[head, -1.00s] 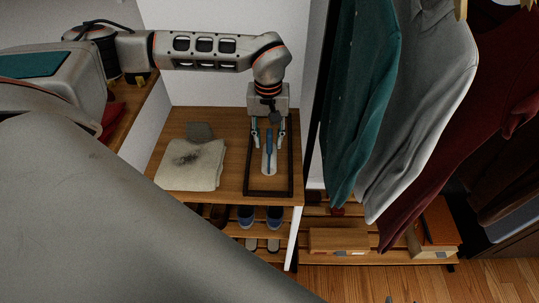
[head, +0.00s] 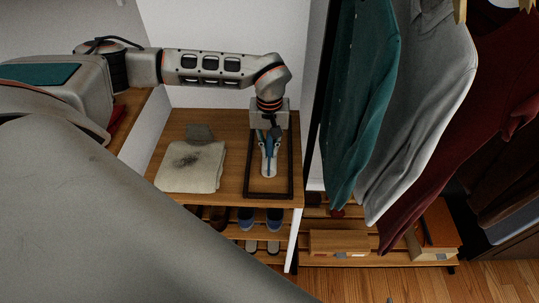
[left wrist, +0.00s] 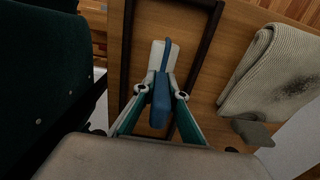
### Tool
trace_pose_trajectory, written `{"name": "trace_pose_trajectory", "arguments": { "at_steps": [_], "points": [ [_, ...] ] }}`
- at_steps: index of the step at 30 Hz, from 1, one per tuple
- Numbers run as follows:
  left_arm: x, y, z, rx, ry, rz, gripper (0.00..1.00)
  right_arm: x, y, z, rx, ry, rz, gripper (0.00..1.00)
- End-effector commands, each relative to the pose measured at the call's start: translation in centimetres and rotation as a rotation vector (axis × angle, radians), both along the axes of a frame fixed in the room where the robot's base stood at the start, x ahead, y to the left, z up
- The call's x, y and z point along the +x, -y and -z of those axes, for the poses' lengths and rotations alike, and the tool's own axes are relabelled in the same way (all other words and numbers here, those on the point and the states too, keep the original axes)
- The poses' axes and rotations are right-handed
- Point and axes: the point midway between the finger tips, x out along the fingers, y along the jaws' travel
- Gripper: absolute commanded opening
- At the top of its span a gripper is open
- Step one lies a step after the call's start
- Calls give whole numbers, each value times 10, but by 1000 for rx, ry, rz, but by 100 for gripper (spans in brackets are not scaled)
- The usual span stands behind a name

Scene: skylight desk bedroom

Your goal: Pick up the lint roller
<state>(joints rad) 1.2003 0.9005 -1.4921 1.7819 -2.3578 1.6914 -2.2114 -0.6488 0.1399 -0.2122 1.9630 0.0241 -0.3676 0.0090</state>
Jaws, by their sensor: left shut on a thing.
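The lint roller (head: 267,172) has a blue handle and a white roller end. It lies over the dark-rimmed frame area on the wooden cabinet top, its white end toward the front. My left gripper (head: 269,147) points down from above and is shut on the blue handle. In the left wrist view the fingers (left wrist: 162,90) close on both sides of the handle, and the white end (left wrist: 163,52) sticks out beyond them. I cannot tell whether the roller touches the surface. Only a tiny grey tip shows at the head view's bottom edge, perhaps my right gripper.
A dark rectangular tray rim (head: 291,165) surrounds the roller. A folded beige cloth (head: 190,168) with a dark smudge lies left of it, a grey piece (head: 200,132) behind. Hanging clothes (head: 360,90) stand close on the right. Shoes (head: 246,217) sit on the shelf below.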

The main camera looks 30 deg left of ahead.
Motion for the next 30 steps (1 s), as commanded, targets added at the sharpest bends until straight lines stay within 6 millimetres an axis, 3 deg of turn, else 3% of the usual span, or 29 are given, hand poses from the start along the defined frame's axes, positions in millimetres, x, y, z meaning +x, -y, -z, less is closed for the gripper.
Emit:
{"name": "trace_pose_trajectory", "arguments": {
  "at_steps": [5, 11, 17, 24, 30],
  "points": [
    [1, 0, -4, 0, 2, 0, 0, 0, 0, 0, 0, 1, 0, 40],
    [1, 0, -24, -1, 4, -1, 0, 0, 0, -1, 0, 1, 0, 40],
    [2, 0, -68, -1, 8, 1, 0, 0, 0, -2, 0, 1, 0, 40],
    [2, 0, -135, 0, 6, -1, 0, 0, 0, -4, 0, 1, 0, 40],
    [1, 0, -176, 0, 4, -1, 0, 0, 0, -5, 0, 1, 0, 40]
  ]
}}
